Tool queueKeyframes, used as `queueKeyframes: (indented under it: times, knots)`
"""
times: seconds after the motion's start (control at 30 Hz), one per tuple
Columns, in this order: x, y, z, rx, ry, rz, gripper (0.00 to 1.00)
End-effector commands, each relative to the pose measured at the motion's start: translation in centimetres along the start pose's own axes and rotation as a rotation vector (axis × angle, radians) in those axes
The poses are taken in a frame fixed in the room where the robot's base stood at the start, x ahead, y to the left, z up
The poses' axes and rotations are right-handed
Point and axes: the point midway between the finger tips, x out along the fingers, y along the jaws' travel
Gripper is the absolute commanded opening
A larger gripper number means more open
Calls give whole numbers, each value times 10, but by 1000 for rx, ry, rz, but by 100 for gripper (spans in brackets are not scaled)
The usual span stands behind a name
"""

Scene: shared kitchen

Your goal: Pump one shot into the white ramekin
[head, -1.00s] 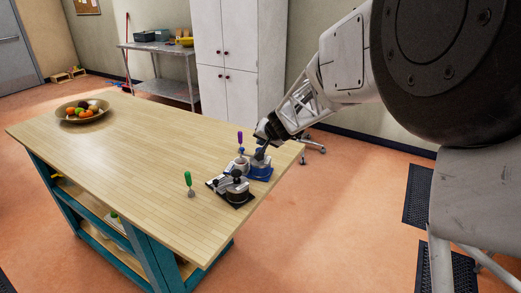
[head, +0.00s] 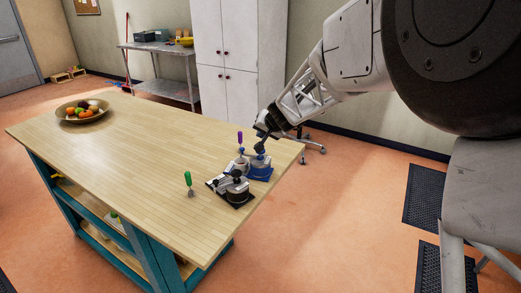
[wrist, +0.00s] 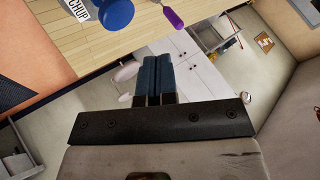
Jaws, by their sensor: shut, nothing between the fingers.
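The blue pump dispenser (head: 260,169) stands near the right end of the table. Its round blue top (wrist: 115,13) and part of a lettered label show at the top of the wrist view. A small pale cup (head: 242,165), which looks like the white ramekin, stands just left of the dispenser; its contents cannot be made out. My gripper (head: 259,148) is above the dispenser's top, with a small gap or light contact that I cannot tell apart. In the wrist view my gripper's fingers (wrist: 158,62) are together, with nothing between them.
A dark mat or tray (head: 213,184) with white and dark items lies in front of the dispenser. A green-handled tool (head: 188,179) and a purple-handled tool (head: 240,138) stand close by. A fruit bowl (head: 72,116) is at the far left; the table's middle is clear.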

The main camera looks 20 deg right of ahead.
Motion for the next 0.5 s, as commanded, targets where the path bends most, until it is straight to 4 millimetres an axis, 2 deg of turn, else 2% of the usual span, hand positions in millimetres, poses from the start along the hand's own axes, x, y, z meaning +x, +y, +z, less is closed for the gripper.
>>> queueKeyframes:
  times: [0.5]
  knots:
    - [-23, -17, -17, -1, 0, 0, 0]
